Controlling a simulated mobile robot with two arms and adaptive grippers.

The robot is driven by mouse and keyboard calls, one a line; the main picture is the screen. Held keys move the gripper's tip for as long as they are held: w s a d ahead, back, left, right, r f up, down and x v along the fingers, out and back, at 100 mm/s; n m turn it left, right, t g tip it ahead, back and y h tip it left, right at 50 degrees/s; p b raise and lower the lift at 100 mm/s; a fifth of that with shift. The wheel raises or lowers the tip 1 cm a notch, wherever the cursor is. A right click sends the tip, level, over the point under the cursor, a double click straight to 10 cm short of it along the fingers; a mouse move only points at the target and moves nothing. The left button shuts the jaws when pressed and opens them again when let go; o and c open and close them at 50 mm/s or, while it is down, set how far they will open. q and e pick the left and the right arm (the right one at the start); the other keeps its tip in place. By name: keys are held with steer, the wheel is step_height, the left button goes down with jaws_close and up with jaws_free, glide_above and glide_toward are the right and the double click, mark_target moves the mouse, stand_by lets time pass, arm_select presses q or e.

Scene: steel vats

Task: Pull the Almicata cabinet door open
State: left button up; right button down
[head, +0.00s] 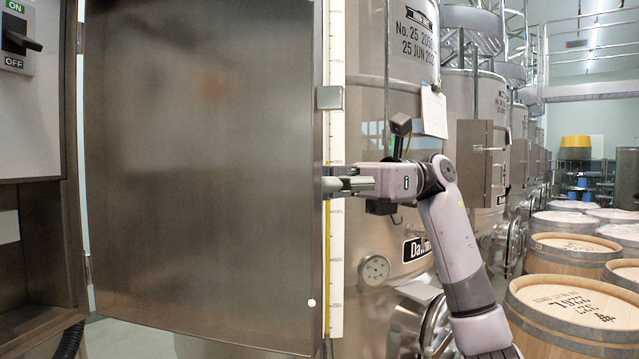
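A large brown-grey metal door panel (205,180) fills the left half of the head view. It stands swung out from the cabinet frame (70,240) at the left, with hinges along its left edge. My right gripper (335,185) comes in from the right, and its fingers are at the door's free right edge, about mid-height. The fingertips overlap that edge, and I cannot tell whether they are closed on it. Any handle there is hidden or too small to make out. My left gripper is not in view.
A grey switch box (28,90) with ON and OFF labels is at the upper left. Steel vats (410,130) stand behind the door edge and my arm. Wooden barrels (570,310) fill the lower right.

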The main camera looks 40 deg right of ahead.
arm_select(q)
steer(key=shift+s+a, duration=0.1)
arm_select(e)
steer(key=c, duration=1.7)
jaws_free()
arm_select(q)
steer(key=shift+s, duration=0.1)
arm_select(e)
steer(key=d, duration=0.8)
steer(key=s+d, duration=0.1)
steer(key=d, duration=0.3)
steer(key=shift+w, duration=0.1)
